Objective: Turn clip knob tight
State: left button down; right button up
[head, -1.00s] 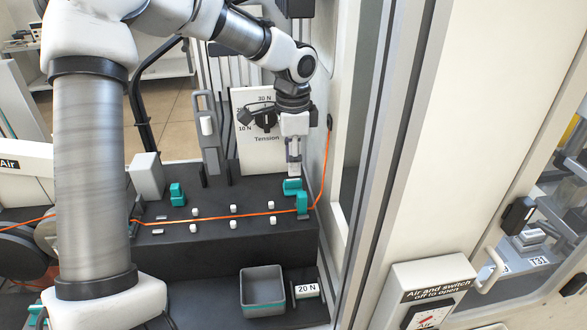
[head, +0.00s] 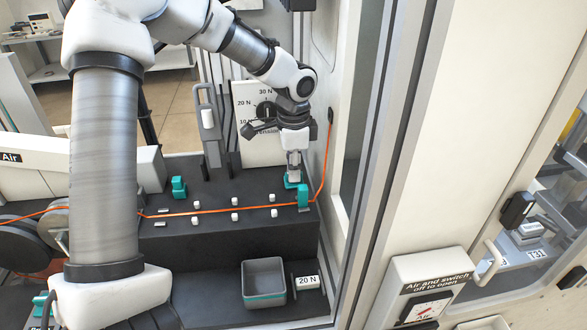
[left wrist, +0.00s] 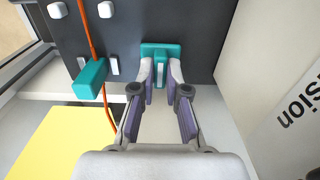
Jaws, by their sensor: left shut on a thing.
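In the head view the teal base (head: 289,184) shows at the right end of the black bench, mostly hidden under the gripper. My left gripper (head: 294,176) points down over it and is shut on the knob, with a fingertip on each side, as the left wrist view also shows (left wrist: 161,73). A teal clip block (head: 303,196) stands beside it, with the orange wire (head: 325,160) running through or behind it. My right gripper is not in view.
The wire runs left along the black bench (head: 230,240) between several white pegs (head: 235,216). A tension scale board (head: 255,95) stands behind the gripper. A wall and door frame close off the right. A grey bin (head: 264,277) and a 20 N tag (head: 307,282) sit in front, lower.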

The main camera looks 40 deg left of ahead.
pick_arm(q)
jog(key=shift+s+f+n, duration=0.15)
jog(key=shift+f+n, duration=0.05)
jog(key=shift+n, duration=0.1)
jog(key=n, duration=0.7)
jog(key=shift+f+n, duration=0.1)
jog(key=shift+n, duration=0.3)
jog(key=n+b, duration=0.1)
jog(key=n, duration=0.3)
jog(key=shift+n, duration=0.3)
jog(key=n+b, duration=0.1)
jog(key=n, duration=0.3)
jog(key=shift+n, duration=0.4)
jog(key=c, duration=1.2)
grip_release()
